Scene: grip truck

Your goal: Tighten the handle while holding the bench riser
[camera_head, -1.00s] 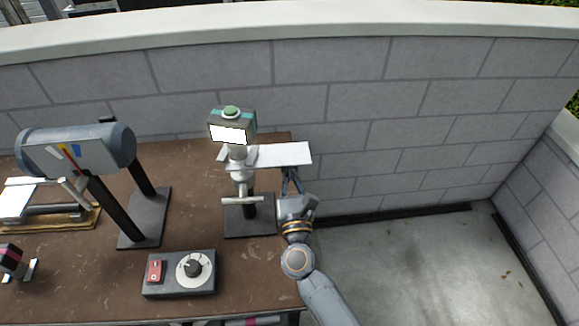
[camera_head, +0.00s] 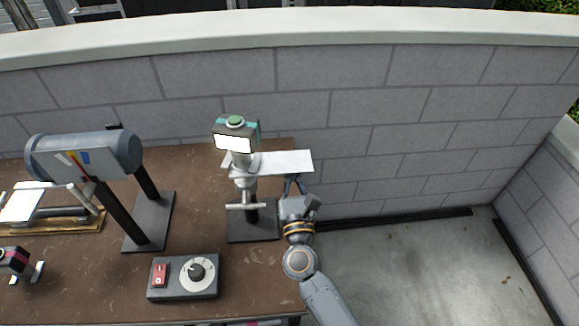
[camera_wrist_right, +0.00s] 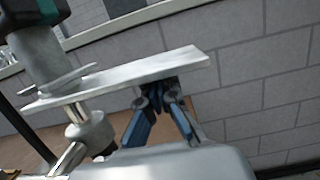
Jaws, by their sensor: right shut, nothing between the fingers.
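The bench riser seems to be the upright stand with a pale flat plate (camera_head: 288,162) sticking out to the right; the plate also crosses the right wrist view (camera_wrist_right: 140,78). Its T-shaped handle (camera_head: 247,206) sits low on the front of the stand, with its bar level. My right gripper (camera_head: 293,182) is below the outer part of the plate, to the right of the handle. In the right wrist view its blue fingers (camera_wrist_right: 164,92) come together just under the plate's edge, shut and empty. Whether they touch the plate is unclear. My left gripper is out of view.
A box with a lit screen and green button (camera_head: 236,135) tops the stand. A grey control box (camera_head: 183,277) with a red switch and dial lies in front. A grey cylinder on posts (camera_head: 85,155) stands left. A block wall (camera_head: 420,120) runs behind; floor is clear right.

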